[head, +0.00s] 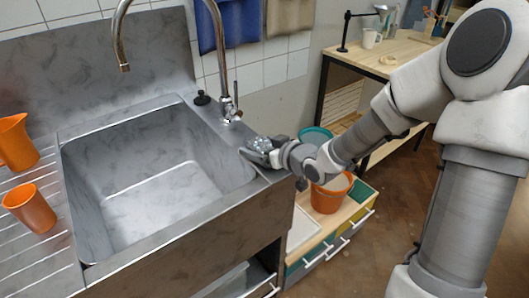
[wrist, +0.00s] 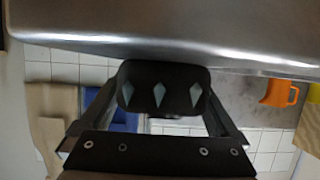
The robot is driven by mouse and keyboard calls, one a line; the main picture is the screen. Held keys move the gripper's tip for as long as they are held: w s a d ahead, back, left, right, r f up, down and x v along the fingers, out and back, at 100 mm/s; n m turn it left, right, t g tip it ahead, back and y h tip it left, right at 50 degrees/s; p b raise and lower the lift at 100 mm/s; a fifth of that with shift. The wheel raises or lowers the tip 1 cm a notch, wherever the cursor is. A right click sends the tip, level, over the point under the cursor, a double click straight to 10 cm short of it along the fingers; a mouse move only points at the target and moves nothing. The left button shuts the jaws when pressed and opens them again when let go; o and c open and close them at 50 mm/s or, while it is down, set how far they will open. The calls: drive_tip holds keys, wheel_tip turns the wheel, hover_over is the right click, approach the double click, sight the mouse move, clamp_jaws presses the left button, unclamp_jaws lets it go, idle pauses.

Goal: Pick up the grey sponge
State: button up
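My gripper (head: 258,149) is over the right rim of the steel sink (head: 78,180) in the head view. In the head view the sponge shows only as a small speckled grey patch (head: 263,142) at the gripper's tip. I cannot tell whether it touches the rim.
A tap (head: 229,108) and a small black stopper (head: 202,98) stand behind the gripper. Two orange cups (head: 31,208) (head: 16,142) are on the left drainer. An orange bucket (head: 329,195) and a teal bowl (head: 316,134) are right of the sink. The basin is empty.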

drive_tip(key=c, duration=1.2)
drive_tip(key=shift+r, duration=0.1)
